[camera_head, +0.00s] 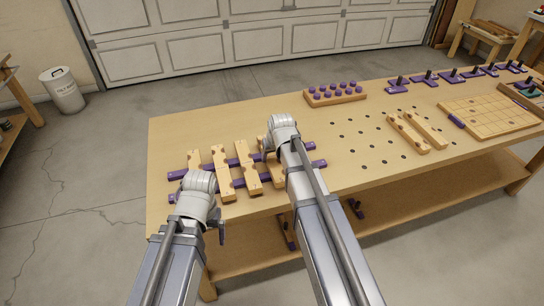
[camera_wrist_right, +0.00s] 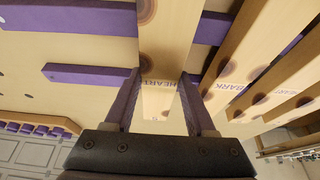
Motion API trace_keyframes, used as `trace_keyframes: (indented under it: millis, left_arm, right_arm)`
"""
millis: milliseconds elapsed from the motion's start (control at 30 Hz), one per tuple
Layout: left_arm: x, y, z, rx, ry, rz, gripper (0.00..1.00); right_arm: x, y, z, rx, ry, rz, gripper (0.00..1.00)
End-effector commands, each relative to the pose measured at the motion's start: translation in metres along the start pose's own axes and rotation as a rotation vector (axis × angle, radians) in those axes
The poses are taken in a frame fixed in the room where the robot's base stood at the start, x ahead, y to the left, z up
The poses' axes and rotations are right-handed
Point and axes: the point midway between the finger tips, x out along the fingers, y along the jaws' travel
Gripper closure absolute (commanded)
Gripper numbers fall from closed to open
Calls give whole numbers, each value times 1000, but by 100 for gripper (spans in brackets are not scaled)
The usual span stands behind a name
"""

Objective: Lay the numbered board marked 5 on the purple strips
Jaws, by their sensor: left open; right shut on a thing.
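Two long purple strips (camera_head: 178,175) lie across the left part of the bench; they also show in the right wrist view (camera_wrist_right: 70,18). Several wooden boards with dark round spots lie side by side across them, such as this board (camera_head: 222,175). My right gripper (camera_wrist_right: 160,88) is shut on the rightmost board (camera_wrist_right: 160,55), which reads HEART and crosses above the strips. Whether it touches them is unclear. In the head view my right wrist partly hides that board. My left gripper (camera_head: 198,190) is over the leftmost board's near end, its fingers mostly hidden.
Two loose boards (camera_head: 402,132) lie on the bench at right, beside rows of dark holes. A block with purple knobs (camera_head: 335,94) stands at the back. A gridded board (camera_head: 490,117) and purple clamps (camera_head: 424,77) are further right. The lower shelf (camera_head: 400,200) is below.

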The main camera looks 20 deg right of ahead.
Motion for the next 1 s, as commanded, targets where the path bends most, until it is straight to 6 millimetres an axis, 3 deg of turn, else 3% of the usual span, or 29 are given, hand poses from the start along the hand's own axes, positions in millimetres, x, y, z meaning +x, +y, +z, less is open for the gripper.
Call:
trace_keyframes:
  millis: [867,900,1000]
  left_arm:
    - [3,0,0,0,0,0,9]
    - [3,0,0,0,0,0,9]
    - [3,0,0,0,0,0,9]
  right_arm:
    - [3,0,1,0,0,0,100]
    - [3,0,1,0,0,0,41]
    - [3,0,1,0,0,0,30]
